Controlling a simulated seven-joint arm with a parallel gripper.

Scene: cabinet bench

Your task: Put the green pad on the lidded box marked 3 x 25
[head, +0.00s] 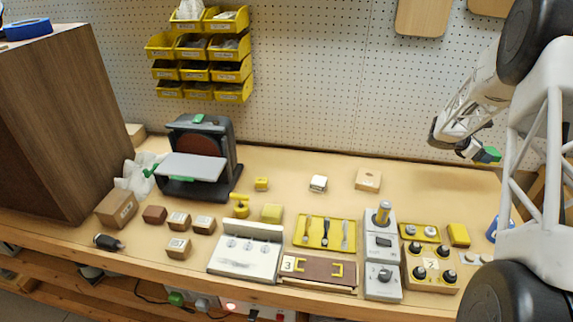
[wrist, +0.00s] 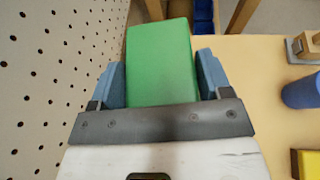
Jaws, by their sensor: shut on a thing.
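My gripper (head: 477,151) is at the right of the head view, raised near the pegboard. It is shut on the green pad (head: 490,155). In the wrist view the green pad (wrist: 160,62) sits between the two blue fingers. Small wooden boxes with pale labels stand at the left of the bench: one box (head: 178,221), another beside it (head: 203,225) and one in front (head: 177,248). Their labels are too small to read, so I cannot tell which is marked 3 x 25. The gripper is far to the right of them.
A belt-sander-like machine (head: 195,168) stands at the back left. A blue cylinder (wrist: 301,92) is right of my gripper. The back middle has free room.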

